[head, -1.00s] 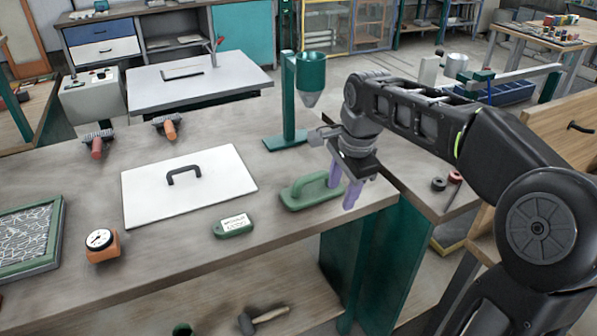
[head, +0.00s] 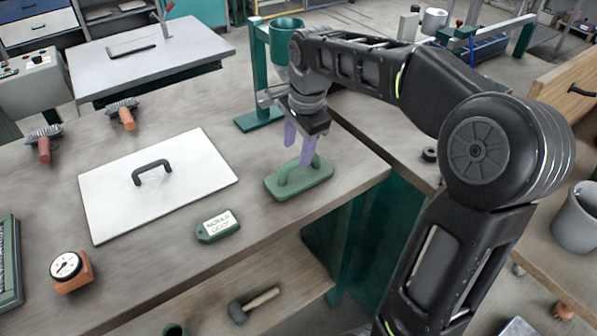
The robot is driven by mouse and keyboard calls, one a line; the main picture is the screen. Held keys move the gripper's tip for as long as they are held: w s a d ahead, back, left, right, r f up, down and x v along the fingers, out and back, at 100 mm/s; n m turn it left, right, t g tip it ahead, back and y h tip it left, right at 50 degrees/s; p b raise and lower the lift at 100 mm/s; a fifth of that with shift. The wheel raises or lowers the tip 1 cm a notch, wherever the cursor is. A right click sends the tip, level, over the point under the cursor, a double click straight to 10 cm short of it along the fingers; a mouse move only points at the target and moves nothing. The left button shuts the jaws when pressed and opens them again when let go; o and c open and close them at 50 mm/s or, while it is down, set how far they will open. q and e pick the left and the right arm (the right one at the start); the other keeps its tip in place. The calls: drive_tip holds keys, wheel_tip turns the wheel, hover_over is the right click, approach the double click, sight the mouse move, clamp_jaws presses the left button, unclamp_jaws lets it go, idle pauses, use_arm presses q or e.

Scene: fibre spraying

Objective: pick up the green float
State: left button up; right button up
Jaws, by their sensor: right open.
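The green float (head: 312,183) is a flat green block with an arched handle. It lies on the wooden bench near its right front edge. My right gripper (head: 297,162) comes down from above with its two purple fingers open at the float's handle. One finger seems to be on the far left side of the handle and the other in front of its right part. I cannot tell whether they touch it. My left gripper is not in view.
A white board with a black handle (head: 204,182) lies to the left. A green tag (head: 218,226) lies in front of it, beside the float. A green funnel stand (head: 258,118) stands behind the gripper. An orange gauge (head: 72,271) sits at the front left.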

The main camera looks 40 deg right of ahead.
sight(295, 160)
drive_tip(key=shift+w+f, duration=0.1)
drive_tip(key=shift+f, duration=0.4)
drive_tip(key=f, duration=0.2)
drive_tip(key=w+f, duration=0.1)
drive_tip(key=f, duration=0.2)
drive_tip(key=shift+p, duration=0.35)
drive_tip(key=shift+c, duration=0.4)
clamp_jaws()
